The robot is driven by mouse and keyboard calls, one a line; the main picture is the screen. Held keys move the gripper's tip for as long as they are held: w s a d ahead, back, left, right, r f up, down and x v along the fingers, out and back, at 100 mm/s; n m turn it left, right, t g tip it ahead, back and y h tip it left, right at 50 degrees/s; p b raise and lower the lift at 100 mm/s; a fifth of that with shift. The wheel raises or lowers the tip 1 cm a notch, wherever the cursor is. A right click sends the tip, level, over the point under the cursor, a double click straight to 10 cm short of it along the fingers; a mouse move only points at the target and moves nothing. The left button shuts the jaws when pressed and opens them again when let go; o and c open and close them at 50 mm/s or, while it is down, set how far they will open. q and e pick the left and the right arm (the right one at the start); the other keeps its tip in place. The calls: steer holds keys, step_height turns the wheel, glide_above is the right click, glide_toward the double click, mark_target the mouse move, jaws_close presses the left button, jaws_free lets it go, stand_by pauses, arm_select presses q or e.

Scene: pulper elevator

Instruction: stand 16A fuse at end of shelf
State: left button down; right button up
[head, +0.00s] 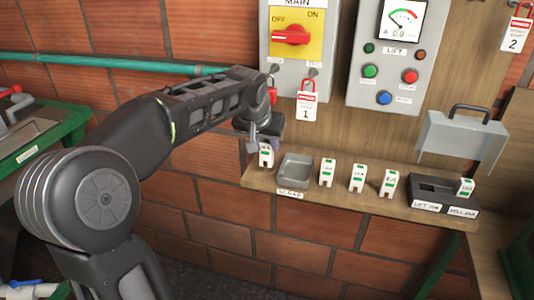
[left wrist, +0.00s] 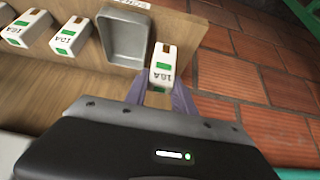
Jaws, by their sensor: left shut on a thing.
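My left gripper (head: 263,143) is over the left end of the shelf (head: 262,184). It is shut on a white fuse with green marks (head: 266,158), which is upright left of the grey tray. In the left wrist view this fuse (left wrist: 163,66) is between the purple fingers, and its sideways label appears to read 16A. Whether its base touches the shelf I cannot tell. Three similar fuses, left (head: 327,172), middle (head: 357,178) and right (head: 389,183), stand in a row right of the tray. My right gripper is not in view.
The grey tray (head: 294,170), labelled SCRAP, is close beside the held fuse. A black fuse holder (head: 428,190) with one fuse (head: 465,187) is at the right. The MAIN switch box (head: 292,45), red tag (head: 306,105) and LIFT panel (head: 395,60) are above.

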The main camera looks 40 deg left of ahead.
mark_target(265, 151)
arm_select(q)
step_height(265, 151, down, 3)
steer(key=shift+r, duration=0.1)
steer(key=shift+w+f+p, duration=0.1)
steer(key=shift+f+p, duration=0.15)
steer(key=shift+p, duration=0.3)
steer(key=shift+w+f, duration=0.1)
steer(key=shift+f, duration=0.15)
steer(key=shift+f, duration=0.1)
steer(key=shift+f+b, duration=0.15)
steer(key=shift+b, duration=0.2)
steer(key=c, duration=1.1)
jaws_free()
steer(key=shift+o, duration=0.2)
